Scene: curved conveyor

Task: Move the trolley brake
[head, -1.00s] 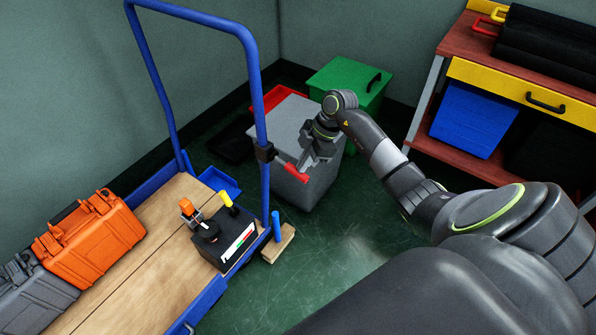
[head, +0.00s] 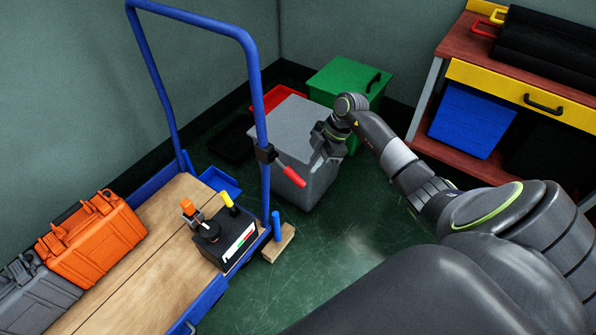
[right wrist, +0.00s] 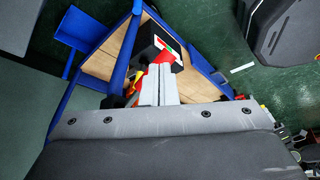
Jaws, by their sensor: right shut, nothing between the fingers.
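The trolley brake is a lever with a red grip (head: 294,177) on a black clamp (head: 265,153) on the trolley's blue push-handle post (head: 260,115). The lever slopes down to the right from the clamp. My right gripper (head: 316,163) is shut and empty, just right of and above the red grip, with a small gap showing in the head view. In the right wrist view the shut fingers (right wrist: 158,78) partly hide the red lever (right wrist: 165,57); contact cannot be told there. My left gripper is not in view.
The trolley's wooden deck (head: 150,255) carries an orange case (head: 95,240), a grey case (head: 35,295) and a black box (head: 225,245) with a yellow lever. Grey (head: 290,130) and green (head: 345,80) bins stand behind my gripper. A workbench (head: 450,70) is at right. Green floor is clear in front.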

